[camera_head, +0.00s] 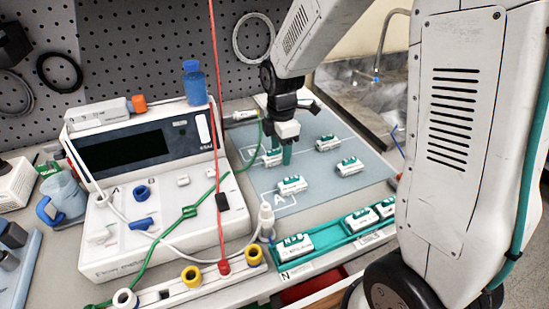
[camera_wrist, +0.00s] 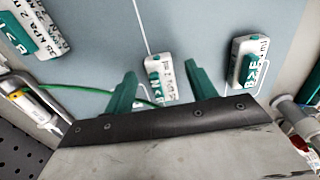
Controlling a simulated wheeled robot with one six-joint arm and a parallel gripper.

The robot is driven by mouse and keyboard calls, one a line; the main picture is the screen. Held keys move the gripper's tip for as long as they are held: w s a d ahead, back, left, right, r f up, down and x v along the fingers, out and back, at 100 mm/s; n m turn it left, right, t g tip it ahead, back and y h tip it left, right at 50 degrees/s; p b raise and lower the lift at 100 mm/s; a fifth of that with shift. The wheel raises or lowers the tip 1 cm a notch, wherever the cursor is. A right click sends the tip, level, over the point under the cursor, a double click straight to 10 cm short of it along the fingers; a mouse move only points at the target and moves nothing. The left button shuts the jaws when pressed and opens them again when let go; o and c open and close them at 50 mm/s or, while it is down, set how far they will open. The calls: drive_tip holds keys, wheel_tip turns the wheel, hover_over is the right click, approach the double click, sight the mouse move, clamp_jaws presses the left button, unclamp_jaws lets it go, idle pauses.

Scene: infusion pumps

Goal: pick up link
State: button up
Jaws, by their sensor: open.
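Several small white modules with green tops and printed labels are in view; I cannot read which is named link. One module (camera_head: 272,158) lies on the grey-blue mat (camera_head: 325,187) beside my gripper (camera_head: 287,154). In the wrist view a module (camera_wrist: 158,80) shows between the two green fingers of my gripper (camera_wrist: 161,70), which stand apart with gaps on both sides. My gripper is open and empty, pointing down over the mat. Two more modules, a front one (camera_head: 292,185) and a right one (camera_head: 349,167), lie on the mat.
A teal tray (camera_head: 328,243) with several similar modules stands at the mat's front edge. A white pump (camera_head: 150,215) with a dark screen stands left. A green cord (camera_wrist: 80,90) runs close to the fingers. A perforated panel (camera_head: 135,45) rises behind.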

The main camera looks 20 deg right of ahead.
drive_tip(key=shift+f, duration=0.15)
drive_tip(key=c, duration=1.1)
